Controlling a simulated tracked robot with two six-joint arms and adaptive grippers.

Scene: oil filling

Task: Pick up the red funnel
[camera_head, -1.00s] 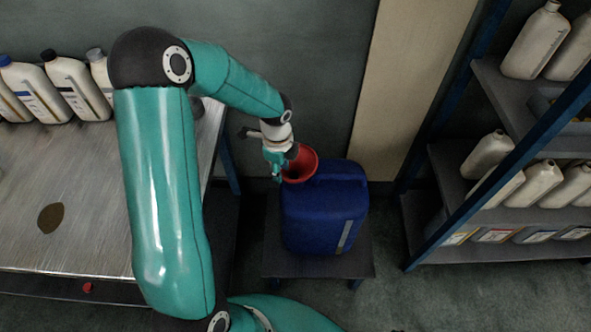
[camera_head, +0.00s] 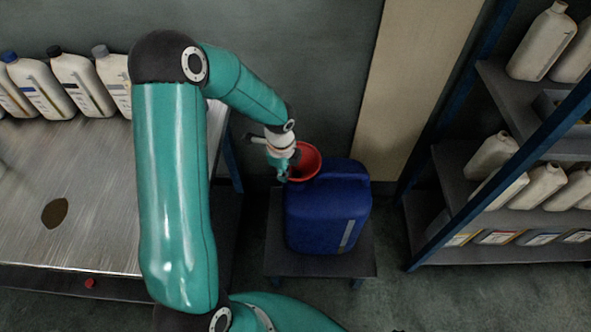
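The red funnel (camera_head: 308,160) is at the top left of the blue canister (camera_head: 328,212), its wide mouth facing up. My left gripper (camera_head: 287,170) is at the left rim of the funnel, with its fingers pointing down. The fingers are small and overlap the rim, so I cannot tell whether they are closed on it. The funnel's lower part is hidden behind the gripper and the canister. My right gripper is not in view.
The canister stands on a small dark stand (camera_head: 320,264). A metal table (camera_head: 100,215) with several white bottles along its back and a dark stain is at the left. A blue-framed shelf (camera_head: 470,190) with more bottles is at the right. Bare floor lies between stand and shelf.

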